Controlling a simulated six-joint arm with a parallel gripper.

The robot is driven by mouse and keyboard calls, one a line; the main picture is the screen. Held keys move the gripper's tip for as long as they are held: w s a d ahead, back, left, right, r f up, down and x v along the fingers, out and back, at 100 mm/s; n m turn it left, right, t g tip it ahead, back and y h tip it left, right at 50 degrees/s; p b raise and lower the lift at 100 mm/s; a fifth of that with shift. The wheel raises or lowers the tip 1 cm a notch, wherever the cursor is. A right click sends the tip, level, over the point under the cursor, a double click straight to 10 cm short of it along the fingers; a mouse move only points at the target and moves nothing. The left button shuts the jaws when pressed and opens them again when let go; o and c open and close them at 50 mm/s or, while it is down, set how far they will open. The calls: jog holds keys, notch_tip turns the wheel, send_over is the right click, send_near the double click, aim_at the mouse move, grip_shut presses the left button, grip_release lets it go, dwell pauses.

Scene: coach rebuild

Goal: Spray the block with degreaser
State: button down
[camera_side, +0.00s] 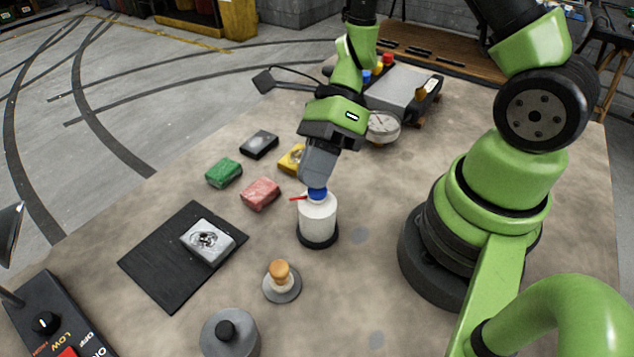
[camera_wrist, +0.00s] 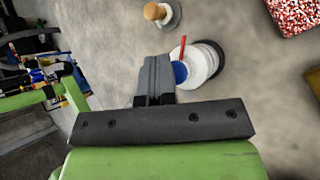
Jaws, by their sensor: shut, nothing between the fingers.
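The degreaser can (camera_side: 318,219) is a white bottle with a blue top and a thin red nozzle, standing upright on a dark round base. Its red nozzle points left in the side view. The can also shows in the wrist view (camera_wrist: 203,66), just right of the fingers. My gripper (camera_side: 316,180) is shut and empty, pointing down at the blue top; its fingertips (camera_wrist: 157,62) look very close to it, and I cannot tell whether they touch. The grey metal block (camera_side: 208,241), with a dark-marked upper face, lies on a black mat (camera_side: 160,268) left of the can.
Red (camera_side: 260,194), green (camera_side: 223,172), yellow (camera_side: 292,159) and black (camera_side: 259,144) blocks lie behind the mat. A wooden-knobbed stamp (camera_side: 280,282) and a grey lidded pot (camera_side: 231,333) stand in front. A gauge (camera_side: 383,127) is behind my gripper. A switch box (camera_side: 50,318) is at front left.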

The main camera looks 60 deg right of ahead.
jog(key=shift+r, duration=0.35)
jog(key=shift+r, duration=3)
jog(key=shift+r, duration=0.15)
jog(key=s+d+r+n+t+h, duration=0.2)
jog(key=r+n, duration=0.4)
jog(key=n, duration=0.5)
jog(key=s+d+r+n+t+h, duration=0.2)
jog(key=s+r+n+t+h, duration=0.2)
jog(key=n, duration=0.6)
notch_tip(320, 180, up, 3)
jog(key=shift+s+d+r+n+t+h, duration=0.15)
jog(key=shift+s+d+n+t+h, duration=0.35)
jog(key=shift+t, duration=0.6)
